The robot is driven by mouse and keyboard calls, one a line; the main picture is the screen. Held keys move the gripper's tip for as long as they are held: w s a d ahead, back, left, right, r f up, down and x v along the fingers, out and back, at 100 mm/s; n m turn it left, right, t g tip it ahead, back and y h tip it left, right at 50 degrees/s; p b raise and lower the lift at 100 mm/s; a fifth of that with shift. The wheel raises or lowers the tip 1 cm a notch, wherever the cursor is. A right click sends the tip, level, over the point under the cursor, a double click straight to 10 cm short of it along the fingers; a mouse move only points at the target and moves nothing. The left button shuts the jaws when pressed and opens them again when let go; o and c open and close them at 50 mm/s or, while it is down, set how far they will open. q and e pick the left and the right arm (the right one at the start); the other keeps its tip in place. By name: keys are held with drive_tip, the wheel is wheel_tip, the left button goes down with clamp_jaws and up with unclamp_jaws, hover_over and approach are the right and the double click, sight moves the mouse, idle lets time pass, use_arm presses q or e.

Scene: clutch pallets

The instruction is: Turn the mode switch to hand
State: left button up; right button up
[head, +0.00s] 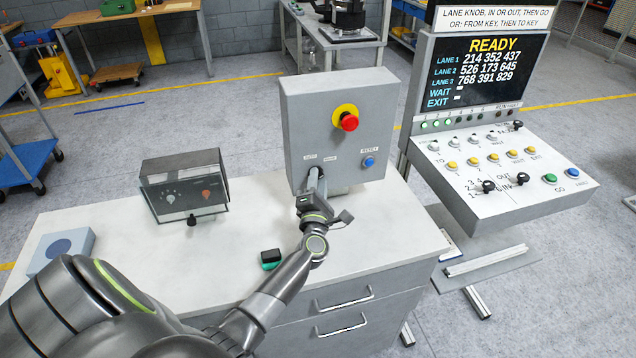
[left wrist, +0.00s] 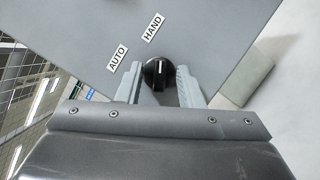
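The mode switch is a round black knob (left wrist: 157,74) with a white mark, on the grey control box (head: 300,110). In the left wrist view the mark runs upright in the picture, roughly toward the HAND label (left wrist: 152,27); the AUTO label (left wrist: 118,57) is to its left. My left gripper (head: 316,178) is at the lower left of the box face. Its fingers (left wrist: 160,90) stand on either side of the knob, spread apart, with a visible gap on the right; contact on the left is hard to tell. In the head view the gripper hides the knob. My right gripper is not in view.
The box also carries a red emergency button (head: 349,122) on yellow and a blue reset button (head: 369,162). A meter box (head: 184,186) and a small black-and-green object (head: 271,259) are on the white bench (head: 125,230). A console (head: 505,185) reading READY stands at right.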

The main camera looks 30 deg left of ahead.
use_arm(q)
drive_tip(key=b+v, duration=0.5)
drive_tip(key=v, duration=1.2)
drive_tip(key=shift+s+b, duration=0.2)
drive_tip(key=shift+b, duration=0.2)
